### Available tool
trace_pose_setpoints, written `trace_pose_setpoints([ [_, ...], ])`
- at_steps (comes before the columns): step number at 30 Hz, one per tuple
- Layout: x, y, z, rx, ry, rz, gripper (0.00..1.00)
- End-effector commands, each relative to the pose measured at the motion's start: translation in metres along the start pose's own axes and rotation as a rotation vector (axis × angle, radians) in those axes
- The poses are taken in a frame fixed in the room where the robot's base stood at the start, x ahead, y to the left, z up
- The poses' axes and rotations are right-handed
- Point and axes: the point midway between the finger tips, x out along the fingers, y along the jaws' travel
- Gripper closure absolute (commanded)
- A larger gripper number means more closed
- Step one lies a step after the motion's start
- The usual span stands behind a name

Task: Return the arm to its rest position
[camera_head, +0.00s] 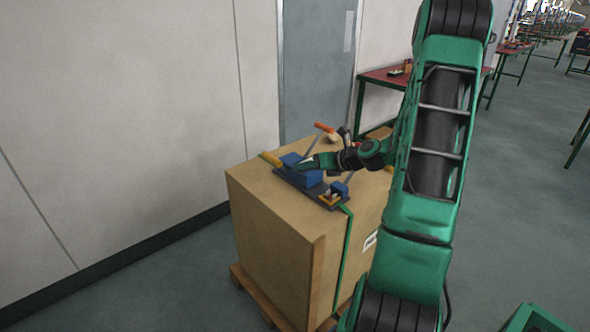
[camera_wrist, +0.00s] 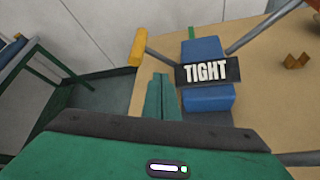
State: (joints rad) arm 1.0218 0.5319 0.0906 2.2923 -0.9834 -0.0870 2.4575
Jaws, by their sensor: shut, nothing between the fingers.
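My arm reaches out over a large cardboard box (camera_head: 265,222) in the head view. My gripper (camera_head: 308,164) is low over the box top, beside a blue strapping tool (camera_head: 293,159). In the wrist view my gripper (camera_wrist: 162,98) has its green fingers together and holds nothing. The blue tool (camera_wrist: 206,50) is just right of the fingertips, with a dark plate reading "TIGHT" (camera_wrist: 206,71). A yellow handle (camera_wrist: 138,47) is up and left of the fingers. An orange-red handle (camera_head: 324,127) stands up from the tool. I cannot tell whether the fingers touch the tool.
A green strap (camera_head: 344,255) runs down the box, which stands on a wooden pallet (camera_head: 262,306). A wall (camera_head: 120,95) and grey door (camera_head: 316,65) are behind. A red-topped table (camera_head: 383,77) stands behind my arm. Open floor (camera_head: 515,190) lies to the right.

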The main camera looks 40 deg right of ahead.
Motion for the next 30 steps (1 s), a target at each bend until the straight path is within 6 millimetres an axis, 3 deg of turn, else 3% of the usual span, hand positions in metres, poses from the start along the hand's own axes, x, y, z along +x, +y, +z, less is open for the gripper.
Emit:
trace_pose_setpoints([
  [23,-0.004,0.004,-0.003,-0.024,0.016,0.004,1.00],
  [26,-0.006,0.014,-0.009,-0.133,0.067,0.004,1.00],
  [30,-0.015,0.040,-0.028,-0.451,0.215,0.019,1.00],
])
